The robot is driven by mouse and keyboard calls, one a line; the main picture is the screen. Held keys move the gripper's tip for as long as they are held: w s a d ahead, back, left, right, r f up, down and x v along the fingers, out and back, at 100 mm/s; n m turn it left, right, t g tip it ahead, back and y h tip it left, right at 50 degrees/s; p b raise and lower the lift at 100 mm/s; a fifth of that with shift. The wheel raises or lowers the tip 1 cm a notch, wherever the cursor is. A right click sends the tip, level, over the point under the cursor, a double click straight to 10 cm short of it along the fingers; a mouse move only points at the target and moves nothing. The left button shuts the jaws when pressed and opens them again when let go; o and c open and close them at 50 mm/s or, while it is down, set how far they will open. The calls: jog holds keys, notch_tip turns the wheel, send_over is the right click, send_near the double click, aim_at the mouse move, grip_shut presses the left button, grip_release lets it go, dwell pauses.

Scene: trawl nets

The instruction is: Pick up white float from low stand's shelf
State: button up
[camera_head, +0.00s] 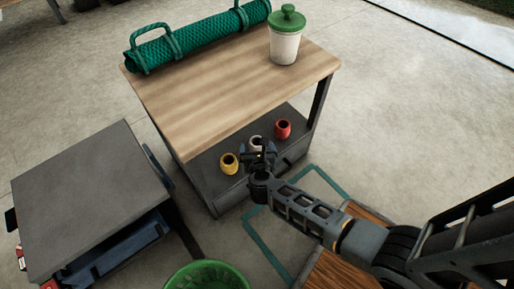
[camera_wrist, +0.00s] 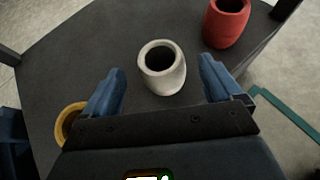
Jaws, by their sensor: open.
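The white float (camera_head: 255,142) stands upright on the dark shelf (camera_head: 205,172) of the low stand, between a yellow float (camera_head: 228,163) and a red float (camera_head: 283,129). In the wrist view the white float (camera_wrist: 162,68) shows its dark round hole, just beyond and between my fingertips. My gripper (camera_head: 261,158) is open and empty at the shelf's front, and its two blue fingers (camera_wrist: 163,85) sit apart on either side of the white float's near part. In the head view my gripper partly hides the white float. I cannot tell whether a finger touches it.
The red float (camera_wrist: 227,22) stands to the right in the wrist view, and the yellow float (camera_wrist: 70,124) is partly hidden by my left finger. The wooden top (camera_head: 215,85) overhangs the shelf and bears a green net roll (camera_head: 198,38) and a lidded jar (camera_head: 285,45). A grey table (camera_head: 85,195) stands left.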

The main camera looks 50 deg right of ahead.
aim_at(258, 148)
jog(key=b+x, duration=0.1)
jog(key=x, duration=0.3)
jog(key=shift+f+b, duration=0.1)
jog(key=shift+b, duration=0.25)
jog(key=c, duration=1)
jog(key=shift+c, duration=0.2)
